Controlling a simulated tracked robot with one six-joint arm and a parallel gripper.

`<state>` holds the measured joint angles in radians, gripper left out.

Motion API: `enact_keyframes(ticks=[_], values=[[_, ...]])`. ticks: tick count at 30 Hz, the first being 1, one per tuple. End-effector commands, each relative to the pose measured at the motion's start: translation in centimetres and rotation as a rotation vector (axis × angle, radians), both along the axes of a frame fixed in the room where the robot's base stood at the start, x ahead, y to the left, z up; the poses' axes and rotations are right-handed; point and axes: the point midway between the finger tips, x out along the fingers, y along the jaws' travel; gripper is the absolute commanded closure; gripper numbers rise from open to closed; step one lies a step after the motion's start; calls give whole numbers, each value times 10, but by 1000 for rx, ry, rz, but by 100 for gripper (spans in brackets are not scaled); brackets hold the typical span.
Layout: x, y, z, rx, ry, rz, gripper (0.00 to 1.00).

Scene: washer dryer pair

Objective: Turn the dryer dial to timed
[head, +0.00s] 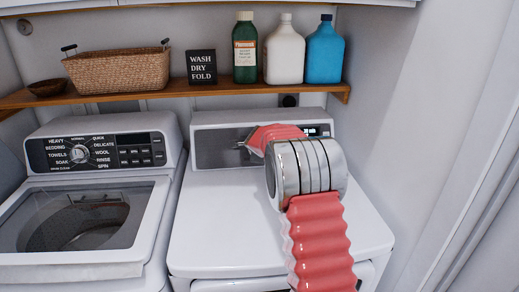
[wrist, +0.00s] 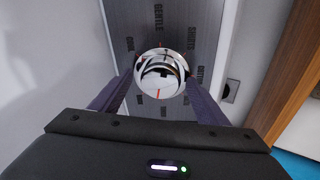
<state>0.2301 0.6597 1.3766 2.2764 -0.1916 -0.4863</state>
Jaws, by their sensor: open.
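The dryer (head: 240,215) is the right-hand white machine in the head view. My arm covers much of its control panel (head: 213,148), hiding the dial there. A red line shows on the dial's lower face. My gripper (wrist: 160,84) is open, with one dark finger on each side of the dial. I cannot tell whether the fingers touch it.
The washer (head: 95,200) stands left of the dryer. A wooden shelf (head: 130,94) above holds a basket (head: 118,72), a small sign (head: 201,67), a green bottle (head: 245,48), a white jug (head: 284,52) and a blue jug (head: 325,52). A wall (head: 385,130) closes the right side.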

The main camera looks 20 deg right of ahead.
Motion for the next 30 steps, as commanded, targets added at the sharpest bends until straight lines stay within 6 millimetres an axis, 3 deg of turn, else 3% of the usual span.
enact_keyframes(ticks=[8, 30], values=[[-14, 7, 12, -1, -2, 1, 31], [-84, 36, 60, 0, 0, 0, 31]])
